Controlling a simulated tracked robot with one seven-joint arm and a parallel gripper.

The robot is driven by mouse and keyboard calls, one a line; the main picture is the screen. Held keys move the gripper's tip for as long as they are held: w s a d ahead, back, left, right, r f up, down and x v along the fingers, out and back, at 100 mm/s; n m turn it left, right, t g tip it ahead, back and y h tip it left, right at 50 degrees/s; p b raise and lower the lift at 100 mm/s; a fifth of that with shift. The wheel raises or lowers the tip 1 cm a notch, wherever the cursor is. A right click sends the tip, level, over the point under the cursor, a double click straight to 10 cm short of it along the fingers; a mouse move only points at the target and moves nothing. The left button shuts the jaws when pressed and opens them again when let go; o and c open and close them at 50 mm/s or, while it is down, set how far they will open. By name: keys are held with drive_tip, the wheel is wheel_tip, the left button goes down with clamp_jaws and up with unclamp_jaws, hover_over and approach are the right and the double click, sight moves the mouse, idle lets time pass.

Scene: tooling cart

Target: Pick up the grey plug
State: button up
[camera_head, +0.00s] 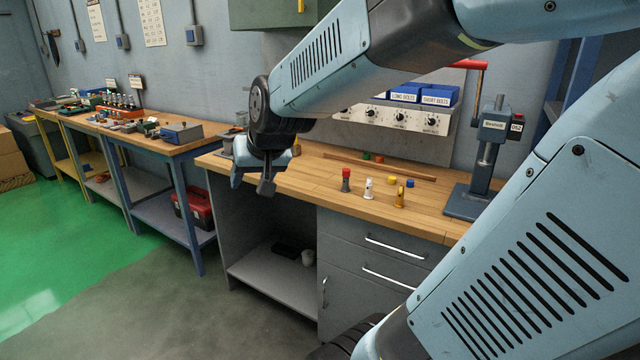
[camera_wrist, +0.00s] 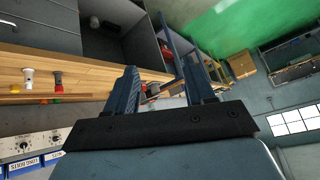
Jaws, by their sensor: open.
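A small dark grey piece with a red top (camera_head: 346,180) stands upright on the wooden top of the cart. It is the only small grey piece I make out there; I cannot tell for sure that it is the plug. It also shows at the left in the wrist view (camera_wrist: 57,77). My gripper (camera_head: 252,182) is open and empty, pointing down near the left front edge of the worktop, left of and apart from these pieces.
A dark grey press (camera_head: 490,150) stands at the worktop's right end. Small yellow (camera_head: 392,180) and blue (camera_head: 410,184) pieces lie behind the standing ones, before a wooden strip (camera_head: 400,171). A panel with knobs and blue bins (camera_head: 440,96) is behind. Bare wood lies left of the pieces.

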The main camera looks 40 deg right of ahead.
drive_tip(key=w+d+f+m+t+h, duration=0.1)
drive_tip(key=w+d+f+m, duration=0.15)
drive_tip(key=w, duration=0.25)
drive_tip(key=w+d+f+m+t+h, duration=0.1)
drive_tip(key=w+d+f, duration=0.15)
drive_tip(key=w, duration=0.35)
drive_tip(key=m+h, duration=0.6)
drive_tip(key=h, duration=0.8)
approach(344, 181)
drive_tip(key=shift+g, duration=0.4)
drive_tip(key=x, duration=0.5)
drive_tip(key=shift+w+a, duration=0.1)
drive_tip(key=shift+w, duration=0.25)
drive_tip(key=shift+r+x, duration=0.1)
drive_tip(key=shift+x, duration=1.5)
drive_tip(key=shift+r+x, duration=0.15)
drive_tip(key=shift+x, duration=1.4)
drive_tip(key=shift+s, duration=0.15)
clamp_jaws()
